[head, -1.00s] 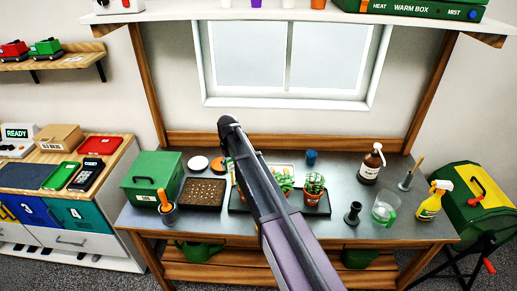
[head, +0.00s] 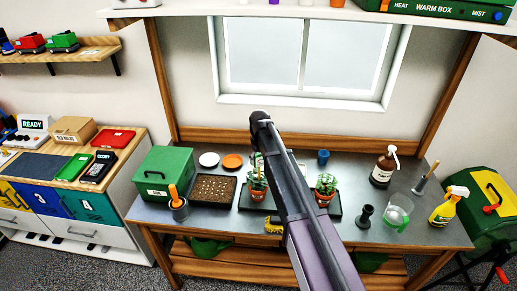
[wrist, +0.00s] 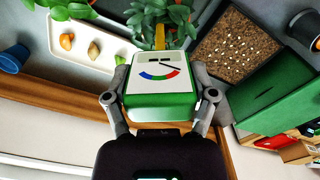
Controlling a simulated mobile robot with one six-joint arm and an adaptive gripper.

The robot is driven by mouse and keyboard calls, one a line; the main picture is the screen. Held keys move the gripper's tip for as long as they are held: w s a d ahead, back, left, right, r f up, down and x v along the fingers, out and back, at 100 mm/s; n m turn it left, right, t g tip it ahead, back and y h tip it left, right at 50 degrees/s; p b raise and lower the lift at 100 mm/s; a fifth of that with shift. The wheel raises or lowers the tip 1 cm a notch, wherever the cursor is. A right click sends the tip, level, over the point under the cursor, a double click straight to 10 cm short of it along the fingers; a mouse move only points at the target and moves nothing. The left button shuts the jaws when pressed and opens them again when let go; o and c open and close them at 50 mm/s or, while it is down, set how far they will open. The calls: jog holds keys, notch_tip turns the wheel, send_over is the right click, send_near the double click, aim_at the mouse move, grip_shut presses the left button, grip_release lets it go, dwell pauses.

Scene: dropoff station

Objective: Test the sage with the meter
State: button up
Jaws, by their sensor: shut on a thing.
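In the wrist view my gripper (wrist: 160,84) is shut on the meter (wrist: 158,98), a green block with a white dial face and a red, green and blue arc. An orange-yellow strip (wrist: 160,36) runs from the meter's far end towards a leafy plant (wrist: 180,14); I cannot tell whether it touches the soil. In the head view two potted green plants stand on the bench, one left (head: 257,180) and one right (head: 325,186) of my arm. I cannot tell which is the sage.
A seed tray (head: 213,188) and green box (head: 165,172) stand left of the plants. A blue cup (head: 322,157), brown pump bottle (head: 384,168), clear jug (head: 397,216) and spray bottle (head: 449,207) stand right. A pale tray (wrist: 74,58) holds small pieces in the wrist view.

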aim_at(259, 168)
jog(key=shift+w+a+r+p, duration=0.1)
jog(key=shift+a+r+p, duration=0.05)
jog(key=shift+r+p, duration=1.3)
jog(key=shift+a+r+p, duration=0.15)
jog(key=shift+r+p, duration=1.3)
jog(key=shift+f, duration=0.2)
jog(key=shift+f+b, duration=2.9)
jog(key=shift+b, duration=0.15)
jog(key=shift+f+b, duration=2.4)
